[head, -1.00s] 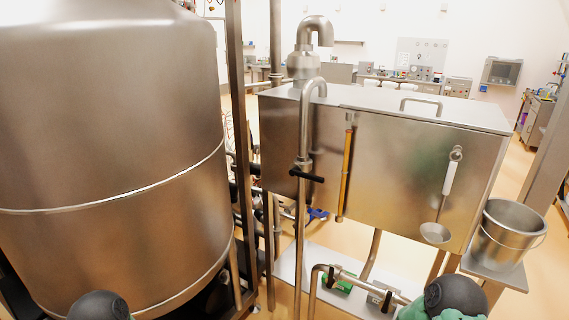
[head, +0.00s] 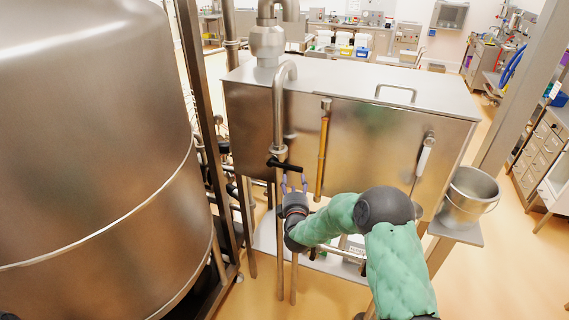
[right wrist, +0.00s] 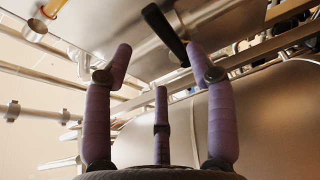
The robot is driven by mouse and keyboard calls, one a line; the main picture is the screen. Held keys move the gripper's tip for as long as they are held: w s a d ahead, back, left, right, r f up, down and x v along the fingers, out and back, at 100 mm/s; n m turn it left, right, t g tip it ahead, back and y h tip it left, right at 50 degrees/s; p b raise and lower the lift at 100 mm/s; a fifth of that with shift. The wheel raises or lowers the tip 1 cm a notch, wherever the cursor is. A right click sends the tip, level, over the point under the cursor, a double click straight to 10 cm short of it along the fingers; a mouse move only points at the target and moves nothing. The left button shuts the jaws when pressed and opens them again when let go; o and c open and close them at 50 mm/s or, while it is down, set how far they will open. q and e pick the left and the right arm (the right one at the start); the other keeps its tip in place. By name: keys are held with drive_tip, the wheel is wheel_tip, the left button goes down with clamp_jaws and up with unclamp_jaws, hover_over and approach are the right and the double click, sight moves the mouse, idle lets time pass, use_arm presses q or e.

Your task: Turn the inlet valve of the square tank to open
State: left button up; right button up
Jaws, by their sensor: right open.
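The square tank (head: 380,140) is a steel box with a flat lid. Its inlet pipe (head: 279,110) bends down at the front left and carries the inlet valve with a black lever handle (head: 284,165), which lies roughly crosswise to the pipe. My right gripper (head: 293,182) is just below the handle, open and empty. In the right wrist view the black handle (right wrist: 165,30) is beyond and between the spread purple fingers of the gripper (right wrist: 158,70), with no clear contact. My left gripper is not in view.
A large round steel vessel (head: 90,140) fills the left. A sight tube (head: 322,155) and a ladle (head: 424,158) hang on the tank's front. A steel bucket (head: 468,195) stands on a shelf at the right. Pipes run below the tank.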

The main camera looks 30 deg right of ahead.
sight(293, 169)
drive_tip(key=p+x, duration=0.1)
drive_tip(key=x, duration=0.8)
drive_tip(key=shift+w+d+f, duration=0.1)
drive_tip(key=shift+w+d, duration=0.05)
drive_tip(key=shift+w, duration=0.15)
clamp_jaws()
